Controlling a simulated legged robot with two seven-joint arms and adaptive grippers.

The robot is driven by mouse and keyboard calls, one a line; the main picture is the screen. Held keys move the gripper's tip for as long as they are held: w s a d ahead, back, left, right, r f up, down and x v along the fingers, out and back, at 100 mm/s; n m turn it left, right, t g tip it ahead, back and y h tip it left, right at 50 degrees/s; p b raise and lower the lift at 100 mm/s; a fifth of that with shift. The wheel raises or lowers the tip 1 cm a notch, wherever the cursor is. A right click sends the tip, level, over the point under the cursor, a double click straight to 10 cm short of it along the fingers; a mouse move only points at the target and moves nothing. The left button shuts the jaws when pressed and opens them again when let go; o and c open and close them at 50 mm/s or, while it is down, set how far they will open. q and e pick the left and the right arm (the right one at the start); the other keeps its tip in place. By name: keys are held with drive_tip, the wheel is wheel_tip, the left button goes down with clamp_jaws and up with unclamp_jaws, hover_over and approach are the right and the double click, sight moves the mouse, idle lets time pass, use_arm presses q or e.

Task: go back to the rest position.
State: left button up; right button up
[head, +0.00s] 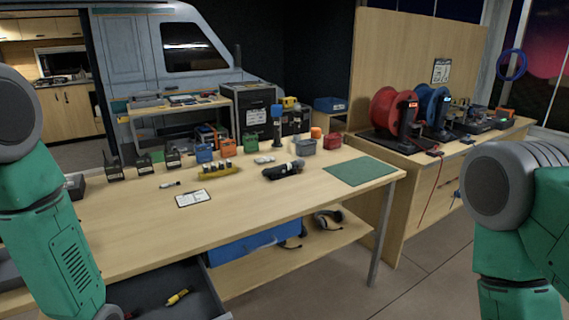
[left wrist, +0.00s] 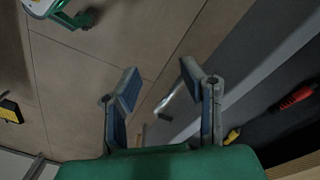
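My left arm (head: 50,230) comes in along the left edge of the head view, and its gripper is out of that view. In the left wrist view my left gripper (left wrist: 160,88) has its two blue-grey fingers spread apart with nothing between them. It hangs beside the open drawer, over the floor. My right arm (head: 515,220) shows at the right edge of the head view. My right gripper is not in any view.
The wooden table (head: 270,205) holds several small boxes, a clipboard (head: 193,198) and a green mat (head: 359,171). An open drawer (head: 170,290) with a yellow tool (head: 178,296) juts out below. A side bench (head: 400,150) carries red and blue reels.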

use_arm(q)
drive_tip(key=s+f+n, duration=0.2)
drive_tip(key=s+f, duration=0.1)
drive_tip(key=s, duration=0.6)
drive_tip(key=s+f+n, duration=0.2)
drive_tip(key=s, duration=0.8)
drive_tip(key=w+f+b, duration=0.3)
drive_tip(key=f+b, duration=0.5)
drive_tip(key=b, duration=0.2)
drive_tip(key=shift+d+f+m+t+y, duration=0.3)
drive_tip(key=shift+d+f+m, duration=0.05)
drive_tip(key=shift+d+m, duration=0.1)
drive_tip(key=shift+w, duration=0.15)
drive_tip(key=shift+c, duration=0.5)
